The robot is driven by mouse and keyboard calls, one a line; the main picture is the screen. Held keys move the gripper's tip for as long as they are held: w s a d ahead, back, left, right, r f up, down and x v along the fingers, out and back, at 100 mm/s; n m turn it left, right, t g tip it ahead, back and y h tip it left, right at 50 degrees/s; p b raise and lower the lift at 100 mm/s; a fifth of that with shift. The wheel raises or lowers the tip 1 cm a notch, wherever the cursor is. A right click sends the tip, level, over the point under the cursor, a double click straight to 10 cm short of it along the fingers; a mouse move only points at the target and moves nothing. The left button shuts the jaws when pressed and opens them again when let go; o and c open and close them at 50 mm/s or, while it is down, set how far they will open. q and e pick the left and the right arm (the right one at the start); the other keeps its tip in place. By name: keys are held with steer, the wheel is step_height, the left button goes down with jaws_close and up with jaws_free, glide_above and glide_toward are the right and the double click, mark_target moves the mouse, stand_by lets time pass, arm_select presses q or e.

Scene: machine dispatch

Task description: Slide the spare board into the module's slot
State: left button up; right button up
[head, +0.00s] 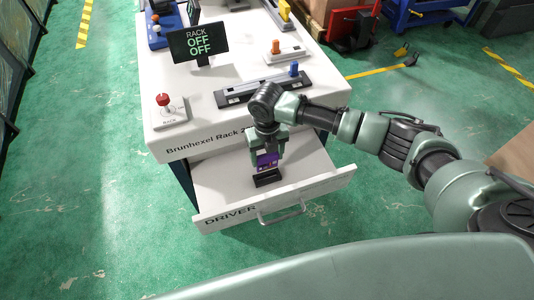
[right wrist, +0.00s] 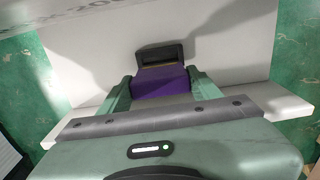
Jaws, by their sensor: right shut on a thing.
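The spare board (head: 267,160) is purple and stands upright over a small black holder (head: 267,179) in the open drawer. My right gripper (head: 268,147) reaches down from above and is shut on the board. In the right wrist view the purple board (right wrist: 160,82) sits between my two fingers, with the black holder (right wrist: 159,54) beyond it. I cannot tell whether the board is still seated in the holder. A long dark module with a blue lever (head: 294,69) lies on the cabinet top; its slot is not clear. My left gripper is not in view.
The drawer (head: 222,192), marked DRIVER, is pulled out of the white cabinet. Green floor lies clear to the left.

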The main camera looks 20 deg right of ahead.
mark_target(267, 169)
steer(key=shift+f+b, duration=1.05)
steer(key=shift+f, duration=1)
steer(key=shift+p, duration=0.65)
steer(key=shift+f+b, duration=0.75)
steer(key=shift+f, duration=0.35)
steer(key=shift+r, duration=0.15)
steer(key=shift+r+p, duration=0.65)
steer(key=shift+p, duration=0.15)
steer(key=shift+p, duration=0.4)
stand_by(1.3)
steer(key=shift+f+b, duration=0.5)
steer(key=shift+f, duration=0.2)
